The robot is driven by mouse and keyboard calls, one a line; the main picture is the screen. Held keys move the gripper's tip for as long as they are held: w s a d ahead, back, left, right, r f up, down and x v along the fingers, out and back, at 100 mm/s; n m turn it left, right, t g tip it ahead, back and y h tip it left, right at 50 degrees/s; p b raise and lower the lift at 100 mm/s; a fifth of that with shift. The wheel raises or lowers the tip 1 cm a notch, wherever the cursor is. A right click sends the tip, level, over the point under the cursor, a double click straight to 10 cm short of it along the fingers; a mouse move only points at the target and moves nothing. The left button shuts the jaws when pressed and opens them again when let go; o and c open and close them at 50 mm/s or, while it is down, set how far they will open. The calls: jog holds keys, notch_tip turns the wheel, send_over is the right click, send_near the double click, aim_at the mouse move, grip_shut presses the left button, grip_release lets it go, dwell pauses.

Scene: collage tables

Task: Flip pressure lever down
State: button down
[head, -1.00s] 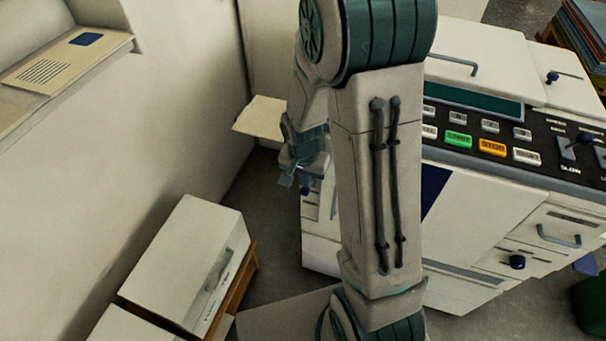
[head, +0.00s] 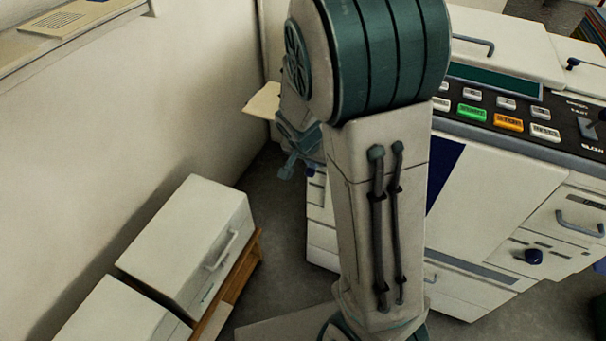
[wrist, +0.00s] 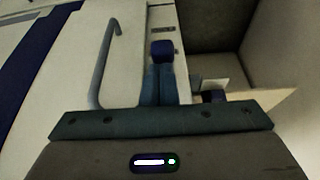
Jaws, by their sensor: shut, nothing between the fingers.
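The large white machine (head: 490,190) stands at the right in the head view, partly hidden behind my arm. In the wrist view, a dark blue knob (wrist: 162,49) sits on its pale side face, in line with my fingertips. It looks like the pressure lever's end, but no label is readable. My gripper (wrist: 161,68) is shut and empty, its fingers pointing at the knob. I cannot tell whether they touch it. In the head view my gripper (head: 288,172) is small, left of my arm, beside the machine's left end.
A grey bar handle (wrist: 104,62) stands left of the knob in the wrist view. A second dark blue knob (wrist: 213,96) is partly hidden to the right. A pale tray (head: 262,101) juts out near the wall. White boxes (head: 190,245) on a wooden stand are at lower left.

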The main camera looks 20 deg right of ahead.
aim_at(307, 176)
jog(key=f+b, duration=0.1)
jog(key=a+b, duration=0.1)
jog(key=shift+s+f+b, duration=0.25)
jog(key=shift+f+b, duration=0.1)
jog(key=shift+b, duration=0.05)
jog(key=f+b, duration=0.2)
jog(key=b, duration=0.1)
jog(key=shift+s+a, duration=0.3)
jog(key=shift+a, duration=0.1)
jog(key=shift+r, duration=0.3)
jog(key=shift+r+p, duration=0.5)
jog(key=shift+r, duration=0.3)
